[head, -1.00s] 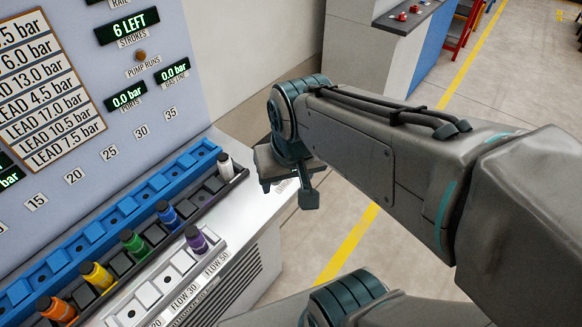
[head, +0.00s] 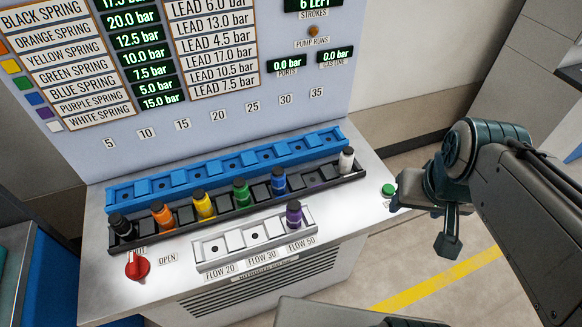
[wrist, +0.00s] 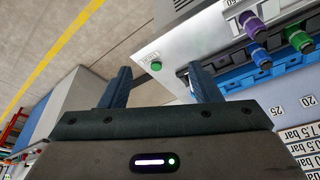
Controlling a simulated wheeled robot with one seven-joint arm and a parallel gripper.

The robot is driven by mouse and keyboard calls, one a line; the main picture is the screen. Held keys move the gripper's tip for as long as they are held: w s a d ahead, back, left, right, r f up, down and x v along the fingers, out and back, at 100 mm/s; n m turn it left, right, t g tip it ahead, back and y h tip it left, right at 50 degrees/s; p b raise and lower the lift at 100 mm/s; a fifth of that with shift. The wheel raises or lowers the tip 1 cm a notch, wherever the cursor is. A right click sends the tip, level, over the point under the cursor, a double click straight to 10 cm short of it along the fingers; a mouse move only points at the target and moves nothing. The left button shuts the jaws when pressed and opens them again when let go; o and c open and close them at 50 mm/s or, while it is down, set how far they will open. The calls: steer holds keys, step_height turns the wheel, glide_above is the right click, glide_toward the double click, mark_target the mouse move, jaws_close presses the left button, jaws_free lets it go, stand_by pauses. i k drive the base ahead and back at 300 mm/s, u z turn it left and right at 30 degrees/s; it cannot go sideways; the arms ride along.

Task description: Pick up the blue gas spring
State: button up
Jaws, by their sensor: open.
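The blue gas spring (head: 278,181) stands upright in the black rack (head: 259,192), between the green spring and an empty slot, in the head view. It also shows in the wrist view (wrist: 258,52) at the right, near the purple and green springs. My gripper (head: 423,217) is open and empty, off the right end of the console and well apart from the blue spring. In the wrist view its two fingers (wrist: 162,80) are spread wide with nothing between them.
Black, orange, yellow, green and white springs share the rack. The purple spring (head: 294,214) stands in the white front tray (head: 232,239). A blue rail (head: 226,168) lies behind. A red knob (head: 137,265) and green button (head: 388,190) sit on the console.

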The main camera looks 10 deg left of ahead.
mark_target(278, 176)
steer(key=u, duration=1.1)
steer(key=i, duration=0.4)
steer(key=z, duration=0.6)
